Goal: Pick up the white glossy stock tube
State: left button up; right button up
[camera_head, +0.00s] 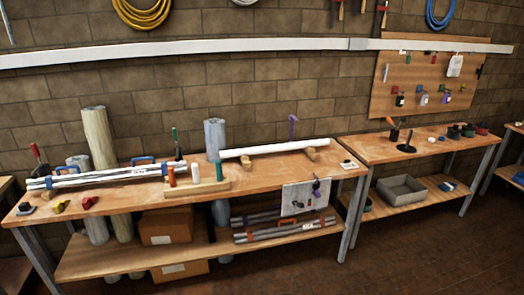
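A white glossy stock tube (275,148) lies lengthwise on the right half of the near wooden workbench (255,195). It appears to rest on small wooden supports, one of which shows near its right end (312,156). Its left end is near a grey upright roll (214,137). Neither of my grippers is in view.
A bundle of grey tubes (95,177) lies on the bench's left half. A wooden block (178,194) with upright handles stands in front. Cardboard boxes (167,226) sit on the lower shelf. A second bench (380,150) stands to the right. The floor in front is clear.

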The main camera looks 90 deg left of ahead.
aim_at(264, 149)
jog(key=u, duration=2.05)
jog(key=i+u, duration=0.15)
jog(key=u, duration=0.65)
jog(key=i+l, duration=0.15)
jog(key=i, duration=0.65)
jog(key=z, duration=5.8)
